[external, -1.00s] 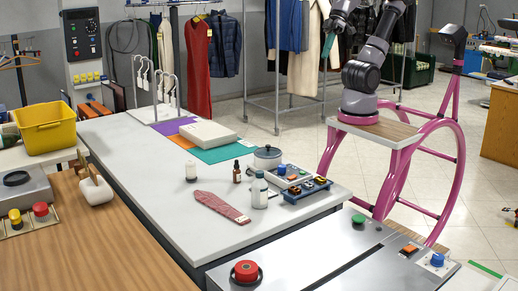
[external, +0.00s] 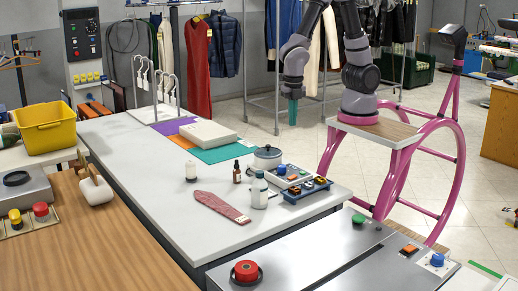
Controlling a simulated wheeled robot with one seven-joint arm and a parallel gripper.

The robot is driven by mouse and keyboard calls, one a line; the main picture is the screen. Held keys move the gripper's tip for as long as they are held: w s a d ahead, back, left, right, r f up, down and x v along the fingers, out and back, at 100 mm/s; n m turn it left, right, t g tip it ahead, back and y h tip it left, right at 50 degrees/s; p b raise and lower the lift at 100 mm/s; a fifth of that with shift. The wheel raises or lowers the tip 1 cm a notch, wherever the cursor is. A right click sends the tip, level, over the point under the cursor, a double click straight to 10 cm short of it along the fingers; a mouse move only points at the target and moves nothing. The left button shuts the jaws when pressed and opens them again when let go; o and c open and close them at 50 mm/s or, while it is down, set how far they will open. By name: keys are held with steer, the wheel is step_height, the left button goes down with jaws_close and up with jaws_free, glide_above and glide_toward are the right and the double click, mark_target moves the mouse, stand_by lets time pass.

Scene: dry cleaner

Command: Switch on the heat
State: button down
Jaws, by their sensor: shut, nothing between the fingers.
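My gripper (external: 293,112) hangs pointing down in the air, past the right side of the white table (external: 150,195). Its teal fingers are together with nothing between them. On the table near the silver pot (external: 267,158) lies a grey control box (external: 284,183) with a blue knob (external: 281,170) and small switches. No label marking heat is readable, and switch positions are too small to tell.
A grey machine in front carries red (external: 246,271), green (external: 358,219), orange and blue buttons. A wall panel (external: 82,35) has a dial.

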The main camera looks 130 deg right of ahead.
mark_target(294, 176)
step_height(294, 176, down, 6)
steer(key=n+g, duration=0.1)
steer(key=n, duration=0.2)
steer(key=shift+w+a+f+n, duration=0.15)
steer(key=shift+w+n, duration=0.05)
steer(key=shift+n, duration=0.1)
steer(key=f, duration=0.4)
steer(key=s+f, duration=0.1)
steer(key=f, duration=0.9)
steer(key=shift+s, duration=0.35)
steer(key=shift+s+f, duration=0.15)
